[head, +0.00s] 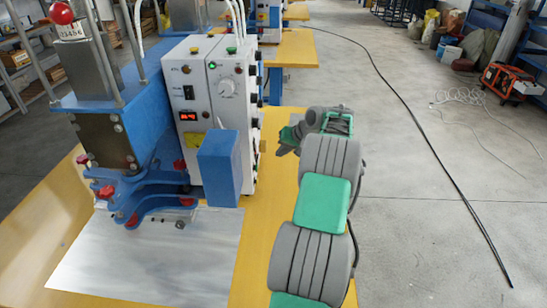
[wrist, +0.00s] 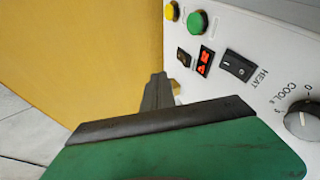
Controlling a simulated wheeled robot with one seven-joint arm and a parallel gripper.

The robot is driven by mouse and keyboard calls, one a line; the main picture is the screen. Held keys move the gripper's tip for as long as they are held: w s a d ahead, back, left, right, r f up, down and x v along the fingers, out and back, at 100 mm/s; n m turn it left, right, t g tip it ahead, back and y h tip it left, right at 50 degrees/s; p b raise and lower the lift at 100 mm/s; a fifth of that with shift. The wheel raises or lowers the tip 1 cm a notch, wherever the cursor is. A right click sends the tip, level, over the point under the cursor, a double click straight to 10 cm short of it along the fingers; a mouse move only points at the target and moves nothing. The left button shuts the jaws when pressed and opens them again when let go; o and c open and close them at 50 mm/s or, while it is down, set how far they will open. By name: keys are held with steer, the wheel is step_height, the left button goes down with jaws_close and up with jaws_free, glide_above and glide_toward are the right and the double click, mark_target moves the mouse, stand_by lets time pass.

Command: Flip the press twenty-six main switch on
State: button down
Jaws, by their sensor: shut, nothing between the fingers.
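The nearest press (head: 95,140) is blue with a white control box (head: 215,110). Its front has a dark switch (head: 188,92), a red lit display (head: 187,116) and a round knob (head: 226,88). In the wrist view, a white panel (wrist: 262,40) carries a black rocker switch (wrist: 237,67) marked I and O beside the word HEAT. A small dark switch (wrist: 184,57) sits beyond a red lit display (wrist: 205,61). No label reads as main switch. My gripper (head: 284,139) is right of the box; its fingers (wrist: 160,80) are shut, empty and apparently apart from the panel.
Yellow and green buttons (wrist: 197,22) and a COOL knob (wrist: 303,118) are on the same panel. A blue block (head: 220,168) stands before the box. The yellow table (head: 265,190) lies below. Open floor is to the right, with a black cable (head: 420,130) across it.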

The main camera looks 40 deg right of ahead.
steer(key=shift+s+d+f+v, duration=0.1)
steer(key=shift+s+v, duration=0.05)
steer(key=shift+v, duration=1.05)
steer(key=shift+s+d+f+v, duration=0.1)
steer(key=shift+d+v, duration=0.05)
steer(key=shift+v, duration=1)
